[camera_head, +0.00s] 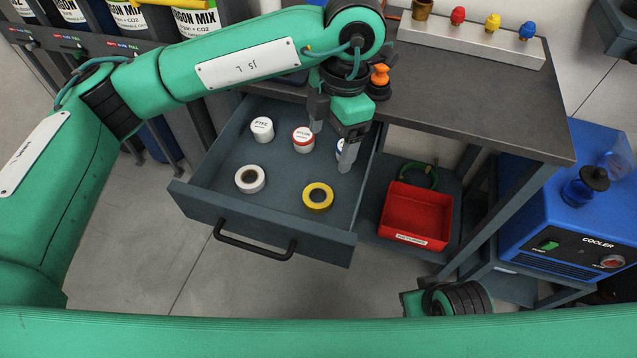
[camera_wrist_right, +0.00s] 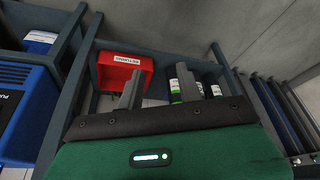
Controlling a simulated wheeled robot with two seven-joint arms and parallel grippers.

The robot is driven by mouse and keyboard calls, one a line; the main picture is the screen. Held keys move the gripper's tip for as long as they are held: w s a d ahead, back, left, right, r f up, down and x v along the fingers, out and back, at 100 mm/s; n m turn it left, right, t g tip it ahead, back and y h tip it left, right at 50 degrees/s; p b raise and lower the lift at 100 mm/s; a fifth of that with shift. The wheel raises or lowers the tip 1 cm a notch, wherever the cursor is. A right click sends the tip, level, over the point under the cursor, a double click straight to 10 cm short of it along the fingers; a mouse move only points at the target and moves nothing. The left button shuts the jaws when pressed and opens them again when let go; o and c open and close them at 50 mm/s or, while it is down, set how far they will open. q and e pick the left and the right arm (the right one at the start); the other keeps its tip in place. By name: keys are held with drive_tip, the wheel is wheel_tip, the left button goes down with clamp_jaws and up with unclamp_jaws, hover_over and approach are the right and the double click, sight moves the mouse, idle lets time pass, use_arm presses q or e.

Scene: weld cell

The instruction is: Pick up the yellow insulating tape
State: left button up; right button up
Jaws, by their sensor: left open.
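The yellow insulating tape (camera_head: 318,207) lies flat in the open drawer (camera_head: 214,195), near its front right, in the head view. My left gripper (camera_head: 332,137) is above the right rear part of the drawer, beyond the tape and slightly right of it. Its fingers are apart, pointing down, with nothing visibly held. A white container beside the fingers is partly hidden by them. My right gripper shows in the right wrist view (camera_wrist_right: 162,88), fingers apart and empty. The tape does not show in that view.
A white tape roll (camera_head: 240,183), a white-lidded container (camera_head: 262,128) and a red-lidded container (camera_head: 303,140) share the drawer. A red bin (camera_head: 416,214) is on the shelf to the right. The dark bench top (camera_head: 480,100) overhangs behind. A blue cooler (camera_head: 560,215) stands right.

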sight(317, 201)
use_arm(q)
drive_tip(key=f, duration=0.4)
drive_tip(key=s+a+f, duration=0.1)
drive_tip(key=f, duration=0.4)
drive_tip(key=a+f, duration=0.1)
drive_tip(key=f, duration=0.3)
drive_tip(key=shift+s+f, duration=0.25)
drive_tip(key=shift+f, duration=0.15)
drive_tip(key=shift+c, duration=0.4)
drive_tip(key=c, duration=1)
